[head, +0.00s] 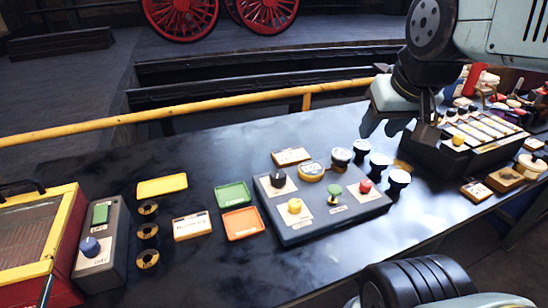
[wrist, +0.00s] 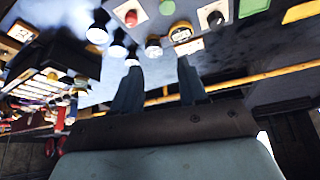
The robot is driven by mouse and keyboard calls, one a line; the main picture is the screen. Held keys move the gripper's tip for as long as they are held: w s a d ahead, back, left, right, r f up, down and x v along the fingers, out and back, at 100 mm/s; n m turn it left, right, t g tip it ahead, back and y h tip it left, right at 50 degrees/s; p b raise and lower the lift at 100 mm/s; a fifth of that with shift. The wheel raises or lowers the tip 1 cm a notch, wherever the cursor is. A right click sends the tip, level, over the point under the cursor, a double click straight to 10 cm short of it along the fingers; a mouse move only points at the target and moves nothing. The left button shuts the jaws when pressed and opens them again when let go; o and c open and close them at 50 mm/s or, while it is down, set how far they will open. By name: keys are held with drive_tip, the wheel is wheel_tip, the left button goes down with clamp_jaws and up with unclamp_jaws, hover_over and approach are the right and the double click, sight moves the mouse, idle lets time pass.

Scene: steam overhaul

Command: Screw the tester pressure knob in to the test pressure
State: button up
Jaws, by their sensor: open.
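A grey tester panel (head: 318,228) lies on the dark bench in the head view. It carries a black knob (head: 278,179), a yellow knob (head: 294,206), a green knob (head: 335,190) and a red knob (head: 365,186). I cannot read which is labelled as the pressure knob. A yellow-rimmed gauge (head: 311,170) sits at its far edge and also shows in the wrist view (wrist: 181,33). My gripper (head: 382,128) is open and empty above the bench, beyond and to the right of the panel. Its two spread fingers (wrist: 158,85) show in the wrist view, apart from any knob.
Several white-topped black posts (head: 398,180) stand beside the panel's far right. A dark box with a row of keys (head: 470,140) is at right. Green (head: 233,195) and orange (head: 243,223) trays lie left of the panel. A yellow rail (head: 200,111) runs behind the bench.

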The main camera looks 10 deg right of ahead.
drive_tip(key=shift+w, duration=0.2)
drive_tip(key=shift+o, duration=1.7)
drive_tip(key=shift+w+a+n, duration=0.2)
drive_tip(key=shift+w+n, duration=0.05)
drive_tip(key=shift+n, duration=0.05)
drive_tip(key=shift+o, duration=1.4)
drive_tip(key=w+a+f+n+g, duration=0.1)
drive_tip(key=w+a+n, duration=0.3)
drive_tip(key=w+n, duration=0.1)
drive_tip(key=shift+f+n+g+h, duration=0.3)
drive_tip(key=shift+n+g, duration=0.1)
drive_tip(key=shift+n, duration=0.1)
drive_tip(key=n+g+h, duration=0.2)
drive_tip(key=n+h, duration=0.2)
drive_tip(key=n, duration=1.2)
approach(277, 174)
drive_tip(key=shift+y, duration=0.3)
drive_tip(key=x, duration=0.9)
drive_tip(key=shift+w+d, duration=0.1)
drive_tip(key=shift+d, duration=0.25)
